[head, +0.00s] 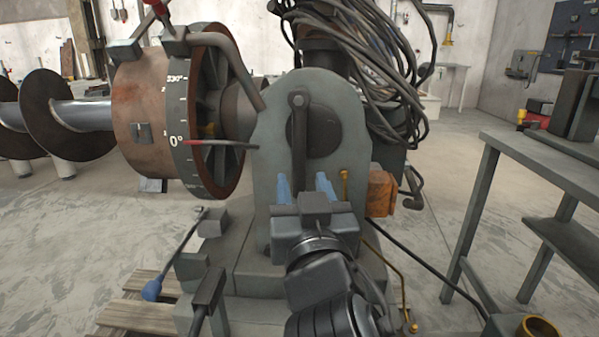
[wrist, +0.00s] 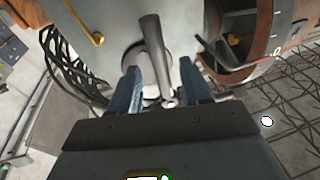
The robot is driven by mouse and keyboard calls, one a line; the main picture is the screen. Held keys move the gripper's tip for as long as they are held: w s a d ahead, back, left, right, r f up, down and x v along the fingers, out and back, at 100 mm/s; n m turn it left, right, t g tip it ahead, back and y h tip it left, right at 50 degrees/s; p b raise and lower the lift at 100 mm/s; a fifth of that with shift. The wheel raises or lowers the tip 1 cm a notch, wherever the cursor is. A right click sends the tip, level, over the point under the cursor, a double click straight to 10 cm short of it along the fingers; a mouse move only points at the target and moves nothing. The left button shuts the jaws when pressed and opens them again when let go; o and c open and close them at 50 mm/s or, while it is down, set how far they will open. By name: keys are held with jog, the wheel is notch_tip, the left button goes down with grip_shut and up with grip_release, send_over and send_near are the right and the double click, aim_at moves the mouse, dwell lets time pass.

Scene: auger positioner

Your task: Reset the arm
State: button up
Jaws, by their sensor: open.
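My gripper (head: 304,183) is open in front of the grey upright housing (head: 267,150) of the positioner. Its two blue fingers are apart. In the wrist view, the dark crank lever (wrist: 155,50) on the housing appears between the fingers (wrist: 160,72); I cannot tell whether they touch it. In the head view the lever (head: 299,130) hangs down from a round dark hub, and its lower end is hidden behind my gripper. The rusty drum (head: 140,105) carries a degree scale (head: 178,120). A red-tipped pointer (head: 205,143) lies at its 0° mark.
The auger (head: 65,115) extends left from the drum. A blue-knobbed lever (head: 153,289) stands low at left. Coiled cables (head: 385,65) hang above the housing. An orange box (head: 381,193) is beside it.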

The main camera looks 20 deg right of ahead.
jog(key=shift+v, duration=0.8)
jog(key=s+d+f+n+g+y, duration=0.2)
jog(key=s+f, duration=0.8)
jog(key=s, duration=0.1)
jog(key=s+d+f+n+g+y, duration=0.1)
jog(key=s+d+f+n+y, duration=0.15)
jog(key=s+f, duration=0.75)
jog(key=s+d+f+m+g, duration=0.1)
jog(key=s+d, duration=0.1)
jog(key=s, duration=0.9)
jog(key=s+d+r+m+p, duration=0.1)
jog(key=s+d+r, duration=0.15)
jog(key=s, duration=0.45)
notch_tip(320, 180, up, 22)
jog(key=a+p, duration=0.1)
jog(key=p, duration=2.1)
jog(key=shift+g+h, duration=0.3)
jog(key=shift+h, duration=0.05)
jog(key=shift+w+f, duration=0.15)
jog(key=shift+f, duration=0.05)
